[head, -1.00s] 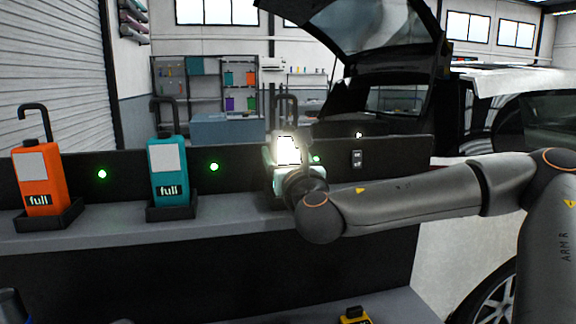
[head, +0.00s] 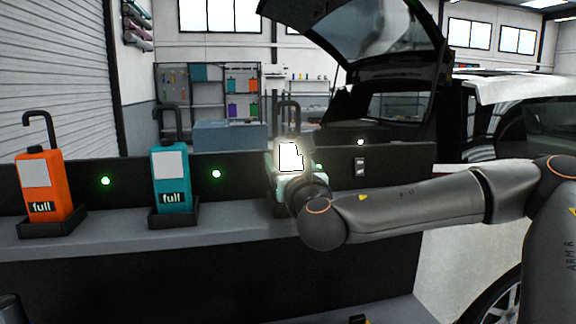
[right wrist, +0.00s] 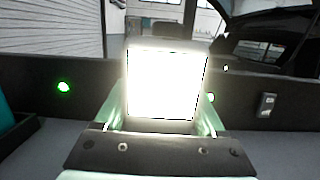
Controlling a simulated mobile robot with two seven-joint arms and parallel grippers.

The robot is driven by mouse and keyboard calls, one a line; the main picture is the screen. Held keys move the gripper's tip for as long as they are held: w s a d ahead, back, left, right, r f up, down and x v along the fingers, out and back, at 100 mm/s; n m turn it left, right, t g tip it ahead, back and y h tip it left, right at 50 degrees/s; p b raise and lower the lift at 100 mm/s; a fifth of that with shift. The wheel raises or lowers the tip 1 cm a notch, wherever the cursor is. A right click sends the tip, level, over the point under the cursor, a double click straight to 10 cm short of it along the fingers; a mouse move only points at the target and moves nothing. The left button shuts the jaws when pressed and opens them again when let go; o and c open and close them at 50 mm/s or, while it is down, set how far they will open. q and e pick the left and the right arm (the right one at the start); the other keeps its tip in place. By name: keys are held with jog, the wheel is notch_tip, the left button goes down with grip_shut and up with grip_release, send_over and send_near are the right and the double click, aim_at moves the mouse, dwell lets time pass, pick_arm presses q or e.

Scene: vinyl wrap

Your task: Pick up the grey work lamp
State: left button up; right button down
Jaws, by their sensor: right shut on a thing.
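A lit work lamp (head: 290,157) with a glaring white panel and a black hook stands at the right part of the shelf. In the right wrist view the glowing lamp (right wrist: 165,85) fills the middle, upright, in front of the gripper's dark palm. Whether its base touches the shelf is hidden. My left gripper is not in view.
An orange lamp (head: 38,180) and a teal lamp (head: 169,175), both labelled "full", stand in black holders on the grey shelf (head: 115,236). A black back panel (head: 235,172) carries green lights and a switch (head: 360,166). A car with its tailgate raised stands behind.

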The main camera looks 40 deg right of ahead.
aim_at(287, 143)
jog(key=shift+r, duration=0.5)
notch_tip(287, 143, up, 3)
jog(key=shift+f, duration=0.2)
jog(key=s+a+r, duration=0.9)
jog(key=s, duration=0.2)
jog(key=shift+r, duration=0.2)
